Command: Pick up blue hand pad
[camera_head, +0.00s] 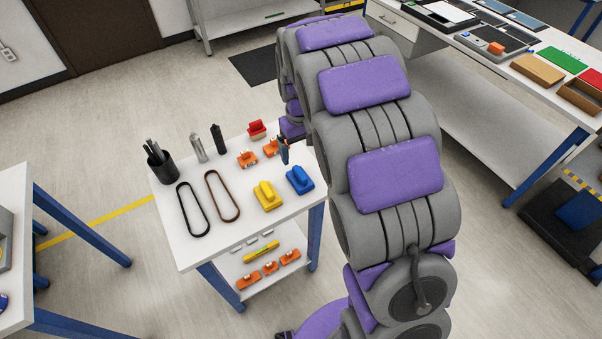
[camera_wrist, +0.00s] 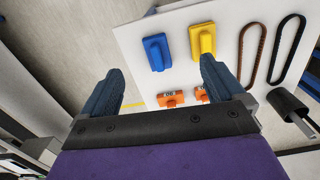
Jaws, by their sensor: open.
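The blue hand pad (camera_head: 299,180) lies on the white top of a small table (camera_head: 236,222), near its right edge. It has a raised grip along its middle. In the wrist view the blue hand pad (camera_wrist: 157,52) shows whole, ahead of and between my two fingers. My gripper (camera_wrist: 161,66) is open, with nothing between its fingers. In the head view, a dark blue fingertip (camera_head: 283,150) shows just behind the pad, and my purple and grey arm hides the rest of the gripper. I cannot tell its exact height above the tabletop.
A yellow hand pad (camera_head: 267,195) lies just left of the blue one. Orange parts (camera_head: 247,159) and a red part (camera_head: 257,129) lie behind. Two belts (camera_head: 222,196) and a black cup of tools (camera_head: 160,163) are at left. A lower shelf holds more orange parts (camera_head: 270,268).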

